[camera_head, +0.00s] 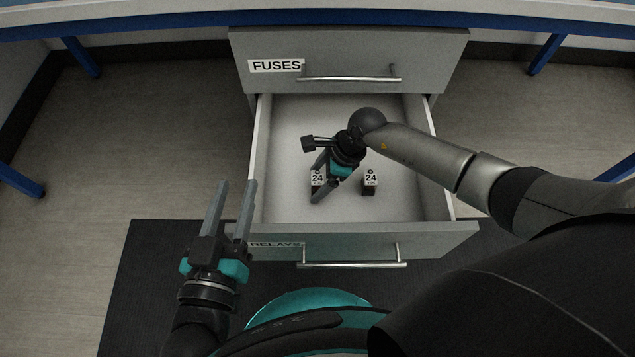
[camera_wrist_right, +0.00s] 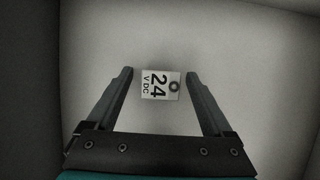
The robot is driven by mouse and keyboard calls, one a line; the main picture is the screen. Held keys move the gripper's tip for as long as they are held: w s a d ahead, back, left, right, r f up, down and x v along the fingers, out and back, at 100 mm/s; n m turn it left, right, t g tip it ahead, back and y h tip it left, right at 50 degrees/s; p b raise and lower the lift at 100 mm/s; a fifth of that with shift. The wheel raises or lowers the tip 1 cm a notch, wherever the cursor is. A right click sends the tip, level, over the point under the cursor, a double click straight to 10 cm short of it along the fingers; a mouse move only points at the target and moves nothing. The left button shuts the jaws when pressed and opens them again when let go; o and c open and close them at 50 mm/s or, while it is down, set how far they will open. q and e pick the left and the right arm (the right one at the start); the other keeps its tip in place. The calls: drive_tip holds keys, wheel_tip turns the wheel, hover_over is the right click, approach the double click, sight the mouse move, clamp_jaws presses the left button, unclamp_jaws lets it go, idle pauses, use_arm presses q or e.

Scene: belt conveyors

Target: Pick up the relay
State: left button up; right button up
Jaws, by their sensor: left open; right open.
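Two small dark relays with white "24 VDC" tops stand in the open drawer (camera_head: 285,205). One relay (camera_head: 317,179) is at the left, partly beside my right gripper's fingers, and the other relay (camera_head: 370,183) is to the right. My right gripper (camera_head: 318,182) reaches down into the drawer and is open.
The drawer front carries a partly hidden "RELAYS" label and a handle (camera_head: 352,264). A closed drawer marked "FUSES" (camera_head: 350,60) sits above, under a blue-edged table (camera_head: 150,15). The drawer walls enclose the right gripper. A dark mat (camera_head: 135,280) lies on the floor.

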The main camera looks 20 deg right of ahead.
drive_tip(key=shift+c, duration=0.2)
clamp_jaws()
idle(0.6)
